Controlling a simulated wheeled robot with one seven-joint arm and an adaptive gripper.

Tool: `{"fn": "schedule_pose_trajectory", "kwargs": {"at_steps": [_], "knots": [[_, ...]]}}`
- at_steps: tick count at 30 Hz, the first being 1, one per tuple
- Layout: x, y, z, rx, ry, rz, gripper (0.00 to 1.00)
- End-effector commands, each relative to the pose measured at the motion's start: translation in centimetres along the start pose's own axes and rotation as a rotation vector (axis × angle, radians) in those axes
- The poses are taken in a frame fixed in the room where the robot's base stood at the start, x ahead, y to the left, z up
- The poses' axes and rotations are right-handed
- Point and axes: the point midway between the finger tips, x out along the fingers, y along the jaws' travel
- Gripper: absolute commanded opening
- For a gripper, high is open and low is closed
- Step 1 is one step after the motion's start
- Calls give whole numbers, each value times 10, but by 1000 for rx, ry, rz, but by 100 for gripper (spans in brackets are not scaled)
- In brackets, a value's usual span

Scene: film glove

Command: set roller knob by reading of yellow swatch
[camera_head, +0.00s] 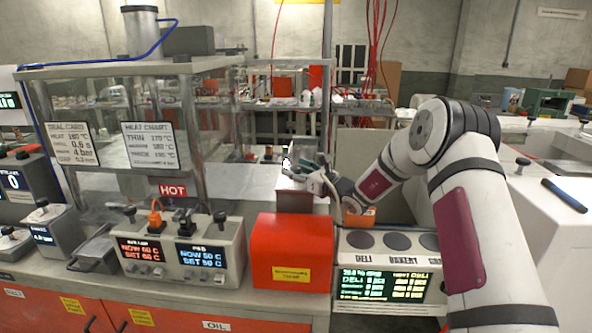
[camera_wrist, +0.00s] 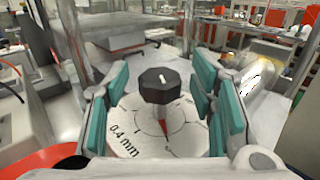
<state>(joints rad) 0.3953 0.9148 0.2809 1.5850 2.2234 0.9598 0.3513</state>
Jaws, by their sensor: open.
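My gripper (camera_head: 308,168) is open above the bench, behind the red box. In the wrist view its teal pads (camera_wrist: 160,100) stand on both sides of a black knob (camera_wrist: 160,84) with a white mark on top. The knob is over a white round dial (camera_wrist: 128,118) marked 0.4 mm, with a red pointer. I cannot tell which knob is the roller's. I cannot make out a yellow swatch.
A heat chart (camera_head: 150,145) and a seal card (camera_head: 72,143) hang on the glass case, above a HOT sign (camera_head: 173,190). The red box (camera_head: 290,252) and a counter unit (camera_head: 380,278) with round black plates stand in front of my arm.

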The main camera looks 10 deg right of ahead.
Motion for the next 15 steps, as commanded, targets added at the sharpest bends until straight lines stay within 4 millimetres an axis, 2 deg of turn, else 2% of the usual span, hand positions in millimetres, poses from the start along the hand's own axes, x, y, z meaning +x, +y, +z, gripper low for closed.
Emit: {"fn": "schedule_pose_trajectory", "kwargs": {"at_steps": [10, 11, 15], "knots": [[4, 0, 1, -1, -1, -1, 51], [4, 0, 1, -1, -1, -1, 49], [4, 0, 1, -1, -1, 0, 17]]}}
